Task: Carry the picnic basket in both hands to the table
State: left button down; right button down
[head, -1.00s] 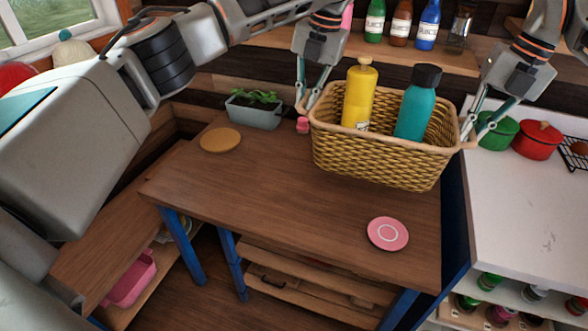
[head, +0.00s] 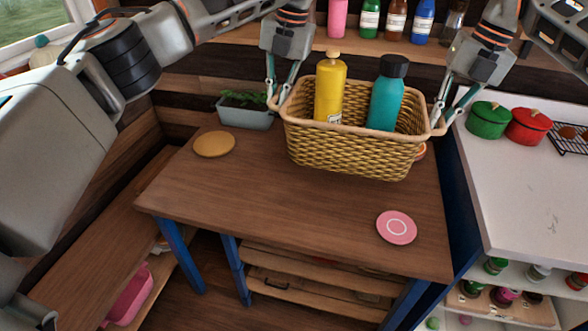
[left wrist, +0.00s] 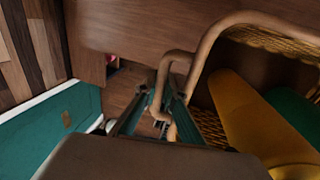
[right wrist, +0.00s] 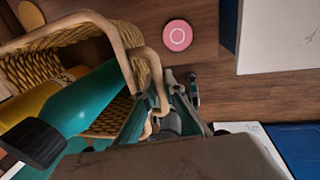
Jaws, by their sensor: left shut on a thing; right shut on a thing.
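The woven picnic basket (head: 350,153) is over the back of the wooden table (head: 300,215); I cannot tell whether its base touches the tabletop. It is roughly level and holds a yellow bottle (head: 329,92) and a teal bottle with a dark cap (head: 386,95). My left gripper (head: 276,98) is shut on the basket's left handle (left wrist: 160,90). My right gripper (head: 440,118) is shut on the right handle (right wrist: 158,90). Both wrist views show a handle between the fingers.
A pink saucer (head: 396,227) lies at the table's front right and a tan round plate (head: 214,144) at its left. A planter (head: 245,112) stands at the back left. Right of the table, a white counter (head: 520,190) holds a green pot (head: 488,120) and a red pot (head: 528,126).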

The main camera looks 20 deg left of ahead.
aim_at(256, 187)
jog(key=k+j, duration=0.1)
jog(key=j, duration=1.4)
